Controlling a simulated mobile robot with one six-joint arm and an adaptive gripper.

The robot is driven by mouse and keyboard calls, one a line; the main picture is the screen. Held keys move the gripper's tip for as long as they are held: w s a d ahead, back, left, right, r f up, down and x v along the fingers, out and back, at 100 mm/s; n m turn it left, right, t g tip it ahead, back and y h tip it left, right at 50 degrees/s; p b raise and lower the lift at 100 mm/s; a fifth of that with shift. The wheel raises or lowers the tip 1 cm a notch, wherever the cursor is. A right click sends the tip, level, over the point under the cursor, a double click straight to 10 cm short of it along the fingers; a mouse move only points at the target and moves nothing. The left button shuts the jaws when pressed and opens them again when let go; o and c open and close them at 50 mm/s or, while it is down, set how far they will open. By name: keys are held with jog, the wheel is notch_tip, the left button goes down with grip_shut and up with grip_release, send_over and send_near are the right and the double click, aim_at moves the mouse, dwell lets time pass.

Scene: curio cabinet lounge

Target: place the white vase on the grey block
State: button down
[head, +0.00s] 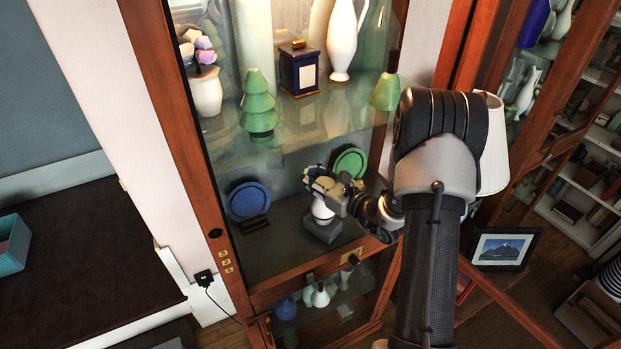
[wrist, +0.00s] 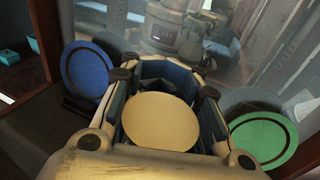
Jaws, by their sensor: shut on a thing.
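The white vase (head: 322,210) is upright on the lower shelf side of the cabinet, directly over the grey block (head: 322,231). Its base is at or very close to the block's top; I cannot tell if they touch. My gripper (head: 325,187) is shut on the vase's upper part, which its fingers hide in the head view. In the wrist view the fingers (wrist: 163,100) stand either side of a pale tan disc (wrist: 160,120); I cannot tell whether this is the vase's top. The grey block is not clear in the wrist view.
A blue plate (head: 249,201) stands left of the gripper and a green plate (head: 349,162) stands behind it to the right. The glass shelf above holds a green tree ornament (head: 259,108), a blue box (head: 299,70) and vases. The cabinet's wooden frame (head: 181,120) borders the left.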

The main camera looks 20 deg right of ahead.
jog(key=shift+a, duration=0.1)
jog(key=c, duration=1.9)
grip_release()
jog(key=shift+f, duration=0.25)
jog(key=o, duration=0.7)
jog(key=shift+r, duration=0.1)
jog(key=shift+r, duration=0.2)
jog(key=f+v, duration=0.1)
jog(key=v, duration=1.1)
jog(key=shift+r+p, duration=0.4)
